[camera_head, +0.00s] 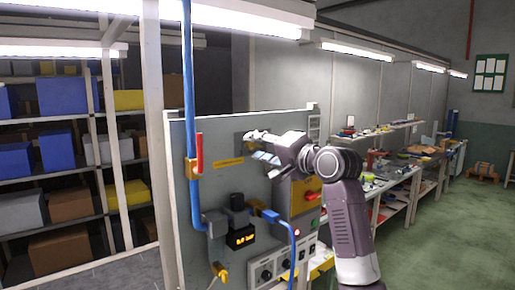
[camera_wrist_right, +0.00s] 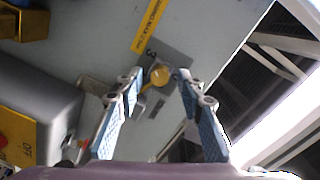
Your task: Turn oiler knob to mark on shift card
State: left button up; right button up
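A small round yellow knob (camera_wrist_right: 160,75), which I take for the oiler knob, sits on a grey plate (camera_wrist_right: 178,60) with a dark "3" printed near it in the right wrist view. My right gripper (camera_wrist_right: 158,77) has its two fingers apart, one on either side of the knob, with slight gaps visible. In the head view the right gripper (camera_head: 254,145) is at the upper part of the grey panel (camera_head: 215,130) and hides the knob. The knob's pointer direction is unclear. I cannot make out a shift card with a readable mark. My left gripper is out of view.
A yellow label (camera_head: 228,162) is left of the gripper. Shelves with bins stand left; workbenches stand right. The green floor (camera_head: 440,230) is clear.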

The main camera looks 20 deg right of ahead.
jog(key=v, duration=1.2)
jog(key=shift+f, duration=0.15)
